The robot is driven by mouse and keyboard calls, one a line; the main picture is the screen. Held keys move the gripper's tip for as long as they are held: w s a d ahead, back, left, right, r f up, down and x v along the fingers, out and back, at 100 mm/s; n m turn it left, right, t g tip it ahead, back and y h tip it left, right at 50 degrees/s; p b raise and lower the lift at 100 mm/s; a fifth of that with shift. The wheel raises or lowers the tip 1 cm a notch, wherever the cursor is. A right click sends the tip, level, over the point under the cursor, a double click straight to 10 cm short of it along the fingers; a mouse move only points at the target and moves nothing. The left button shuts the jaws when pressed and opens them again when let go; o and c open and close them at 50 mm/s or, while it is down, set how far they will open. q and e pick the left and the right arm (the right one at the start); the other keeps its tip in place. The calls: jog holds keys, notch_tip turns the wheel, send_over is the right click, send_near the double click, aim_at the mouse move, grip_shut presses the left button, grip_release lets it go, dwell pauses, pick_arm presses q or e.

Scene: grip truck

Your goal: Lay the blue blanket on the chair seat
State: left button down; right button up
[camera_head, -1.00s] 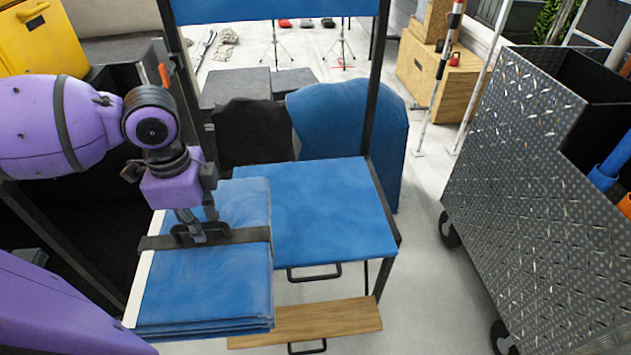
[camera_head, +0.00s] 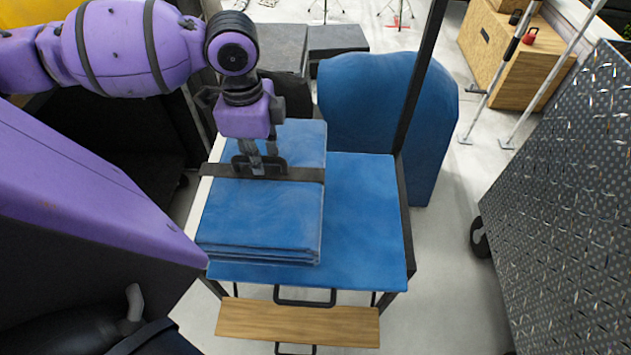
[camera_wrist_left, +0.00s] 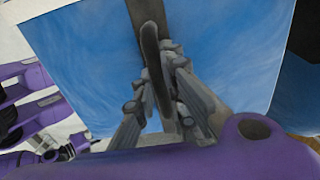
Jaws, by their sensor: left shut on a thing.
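The folded blue blanket (camera_head: 265,215) has a dark strap around it with a black handle. My left gripper (camera_head: 258,168) is shut on that handle from above; the grip also shows in the left wrist view (camera_wrist_left: 160,75). The blanket is over the left part of the blue chair seat (camera_head: 365,215), lying flat. I cannot tell whether it touches the seat. The seat's right part and front edge show bare. In the head view a dark gripper-like part (camera_head: 130,310) of mine shows at the lower left, but I cannot make out the right gripper's fingers.
A wooden footrest (camera_head: 300,322) juts out below the seat. The chair's dark frame post (camera_head: 420,80) rises at the right rear. A blue draped object (camera_head: 385,100) stands behind the seat. A metal tread-plate cart (camera_head: 570,200) is at the right, with clear floor between.

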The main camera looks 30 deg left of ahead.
aim_at(305, 160)
pick_arm(q)
jog(key=w+d+f, duration=0.2)
jog(key=w, duration=0.1)
jog(key=w+d, duration=0.2)
jog(key=shift+d+f+b, duration=0.1)
jog(key=shift+f+b, duration=0.25)
jog(key=shift+f, duration=0.05)
jog(key=f, duration=0.1)
jog(key=w+d+f, duration=0.2)
jog(key=shift+w+f, duration=0.1)
jog(key=shift+f, duration=0.3)
jog(key=shift+w+d+f, duration=0.1)
jog(key=shift+w+f, duration=0.25)
jog(key=shift+f, duration=0.1)
jog(key=shift+w+d+f+b, duration=0.2)
jog(key=shift+d+f+b, duration=0.1)
jog(key=shift+f, duration=0.15)
notch_tip(305, 160, down, 3)
jog(key=shift+w+f, duration=0.1)
pick_arm(e)
jog(key=shift+d+f, duration=0.45)
jog(key=shift+f, duration=0.25)
pick_arm(q)
jog(key=c, duration=1.9)
grip_release()
jog(key=shift+f, duration=0.15)
jog(key=shift+c, duration=0.2)
jog(key=shift+o, duration=0.7)
